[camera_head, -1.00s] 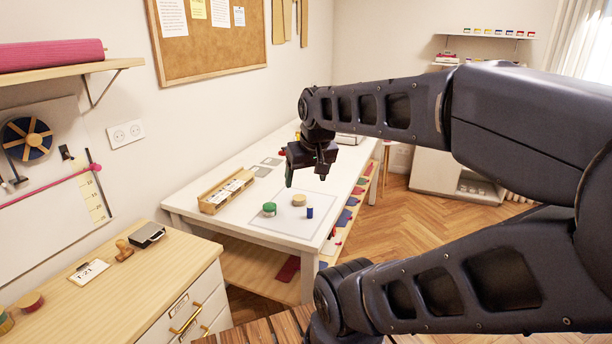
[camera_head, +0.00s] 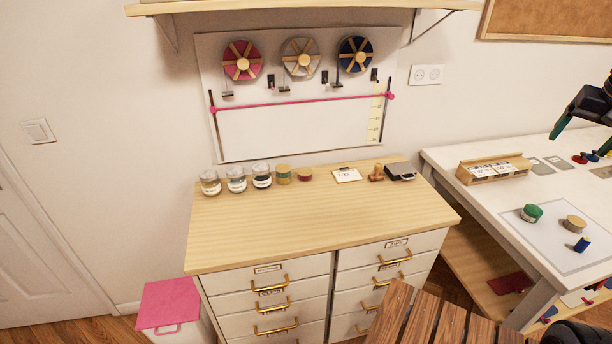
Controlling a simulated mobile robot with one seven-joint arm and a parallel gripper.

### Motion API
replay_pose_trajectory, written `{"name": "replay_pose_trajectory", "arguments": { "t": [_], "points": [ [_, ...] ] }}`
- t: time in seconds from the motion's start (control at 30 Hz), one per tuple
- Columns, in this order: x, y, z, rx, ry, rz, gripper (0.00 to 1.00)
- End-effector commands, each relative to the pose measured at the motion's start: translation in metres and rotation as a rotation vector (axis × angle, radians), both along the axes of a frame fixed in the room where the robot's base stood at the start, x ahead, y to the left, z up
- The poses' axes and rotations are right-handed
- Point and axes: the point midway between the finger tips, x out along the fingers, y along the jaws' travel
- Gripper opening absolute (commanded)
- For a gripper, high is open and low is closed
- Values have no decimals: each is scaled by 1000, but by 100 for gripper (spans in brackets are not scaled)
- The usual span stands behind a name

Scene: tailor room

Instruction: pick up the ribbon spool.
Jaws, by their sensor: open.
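Three large round spools hang on the white wall board: a pink spool (camera_head: 242,61), a white spool (camera_head: 302,59) and a dark blue spool (camera_head: 355,54). Smaller round items lie on the white table: a green one (camera_head: 531,213), a tan one (camera_head: 574,223) and a blue one (camera_head: 581,244). I cannot tell which of these is the task's ribbon spool. My gripper (camera_head: 580,118) hangs above the white table at the right edge, partly cut off. It is open, apart from all of these, and nothing shows in it.
The wooden-topped drawer cabinet (camera_head: 300,235) carries several jars (camera_head: 236,181), a small red item (camera_head: 305,174), a card (camera_head: 347,175), a stamp (camera_head: 376,173) and a dark box (camera_head: 400,171). Its front top is clear. A wooden tray (camera_head: 493,168) stands on the white table (camera_head: 450,158).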

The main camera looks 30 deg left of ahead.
Motion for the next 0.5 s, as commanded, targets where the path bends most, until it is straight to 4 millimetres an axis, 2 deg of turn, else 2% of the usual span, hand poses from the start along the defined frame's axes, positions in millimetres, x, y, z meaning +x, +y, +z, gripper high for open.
{"name": "replay_pose_trajectory", "arguments": {
  "t": [0.03, 0.2, 0.37, 0.5],
  "points": [
    [14, 13, 2, 5, 13, 7, 81],
    [54, 57, 9, 20, 48, 3, 81],
    [89, 104, 9, 31, 80, 2, 81],
    [116, 150, 5, 38, 107, -1, 81]
  ]
}}
